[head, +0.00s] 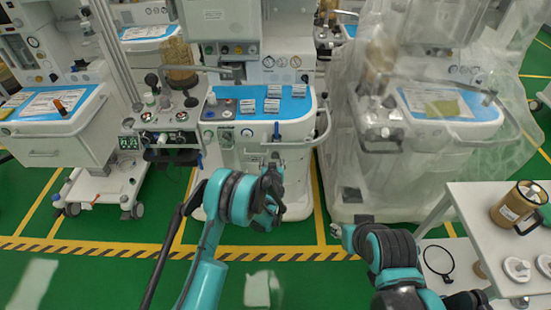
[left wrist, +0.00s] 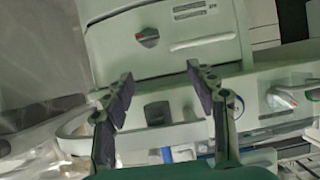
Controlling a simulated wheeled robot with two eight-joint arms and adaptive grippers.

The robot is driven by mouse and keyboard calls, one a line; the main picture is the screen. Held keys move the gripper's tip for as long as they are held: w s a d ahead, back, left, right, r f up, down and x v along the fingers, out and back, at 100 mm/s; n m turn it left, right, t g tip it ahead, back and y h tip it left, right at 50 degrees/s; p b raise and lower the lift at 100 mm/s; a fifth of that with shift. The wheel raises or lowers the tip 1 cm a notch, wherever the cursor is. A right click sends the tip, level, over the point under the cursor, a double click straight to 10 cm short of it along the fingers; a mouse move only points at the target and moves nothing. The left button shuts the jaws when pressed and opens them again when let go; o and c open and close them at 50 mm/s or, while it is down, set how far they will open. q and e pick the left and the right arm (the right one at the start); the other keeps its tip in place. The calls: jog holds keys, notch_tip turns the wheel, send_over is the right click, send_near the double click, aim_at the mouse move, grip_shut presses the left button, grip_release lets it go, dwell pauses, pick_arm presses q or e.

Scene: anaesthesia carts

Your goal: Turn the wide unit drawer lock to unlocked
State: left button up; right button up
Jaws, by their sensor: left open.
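In the left wrist view, a pale panel (left wrist: 115,58) like a drawer front carries a grey lock knob (left wrist: 148,37) with a red mark; the lettering by it is too small to read. My left gripper (left wrist: 160,80) is open and empty, its dark fingers spread, with the knob beyond the fingertips and apart from them. In the head view my left gripper (head: 274,178) is in front of the middle cart (head: 290,130), which has a blue top; its lock is too small to make out there. My right gripper (head: 346,233) is low at right, its jaw state unclear.
A second knob with a red mark (left wrist: 280,98) sits to the right in the left wrist view. A plastic-draped cart (head: 440,130) stands right of the middle cart. A white table (head: 465,205) with a brown jug (head: 518,205) is at far right. Green floor lies before the carts.

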aim_at(275, 157)
pick_arm(q)
jog(key=w+f+b, duration=0.1)
jog(key=w+f, duration=0.1)
jog(key=w+d+f, duration=0.1)
jog(key=w+f, duration=0.1)
jog(key=w, duration=0.1)
jog(key=w+f+b, duration=0.1)
jog(key=w+f, duration=0.1)
jog(key=shift+w+d+f+b, duration=0.2)
jog(key=shift+w+f+b, duration=0.1)
jog(key=shift+w, duration=0.1)
pick_arm(e)
jog(key=f, duration=0.2)
jog(key=shift+w+f, duration=0.3)
jog(key=shift+w, duration=0.1)
pick_arm(q)
jog(key=c, duration=1.2)
